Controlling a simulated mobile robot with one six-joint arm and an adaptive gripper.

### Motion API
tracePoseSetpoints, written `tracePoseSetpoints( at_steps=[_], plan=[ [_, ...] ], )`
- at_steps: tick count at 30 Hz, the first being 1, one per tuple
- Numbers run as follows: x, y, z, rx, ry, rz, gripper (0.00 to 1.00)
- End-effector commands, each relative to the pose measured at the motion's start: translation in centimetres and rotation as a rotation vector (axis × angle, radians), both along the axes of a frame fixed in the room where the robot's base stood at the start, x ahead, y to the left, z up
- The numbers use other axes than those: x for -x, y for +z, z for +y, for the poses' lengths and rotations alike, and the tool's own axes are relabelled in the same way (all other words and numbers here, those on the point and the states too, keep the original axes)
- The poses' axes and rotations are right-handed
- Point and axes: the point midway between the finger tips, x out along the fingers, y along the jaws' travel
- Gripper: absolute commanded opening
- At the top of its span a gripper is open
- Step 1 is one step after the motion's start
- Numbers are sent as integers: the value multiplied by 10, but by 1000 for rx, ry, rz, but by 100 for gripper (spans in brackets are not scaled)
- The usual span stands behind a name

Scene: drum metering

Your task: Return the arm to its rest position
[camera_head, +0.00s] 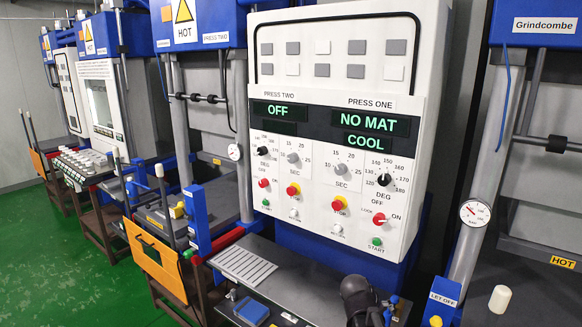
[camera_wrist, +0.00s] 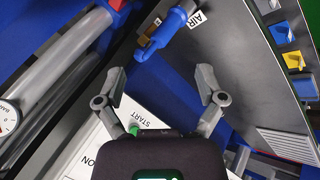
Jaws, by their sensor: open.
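My gripper (camera_wrist: 162,82) shows in the wrist view with its two grey fingers spread wide and nothing between them. In the head view, a dark part of my arm (camera_head: 358,298) is at the bottom, in front of the metal bench and below the control panel (camera_head: 340,120). In the wrist view, the panel's green START button (camera_wrist: 134,130) is beside the left finger's base. A blue valve handle (camera_wrist: 165,35) by the AIR label lies beyond the fingertips, apart from them. The rest of my arm is out of view.
The panel displays (camera_head: 330,123) read OFF, NO MAT and COOL. The dark bench (camera_head: 285,268) lies below it. A press column with a gauge (camera_head: 474,213) stands at right. An orange-fronted press (camera_head: 155,262) is at left. Green floor (camera_head: 40,270) is clear at far left.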

Motion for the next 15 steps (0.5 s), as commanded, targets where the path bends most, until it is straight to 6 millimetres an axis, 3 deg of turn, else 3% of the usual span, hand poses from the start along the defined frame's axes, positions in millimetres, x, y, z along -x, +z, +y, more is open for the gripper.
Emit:
tracePoseSetpoints(
  at_steps=[9,15],
  plan=[
    [70,-32,49,-371,-91,203,89],
    [95,-37,73,-518,-108,290,89]
  ],
)
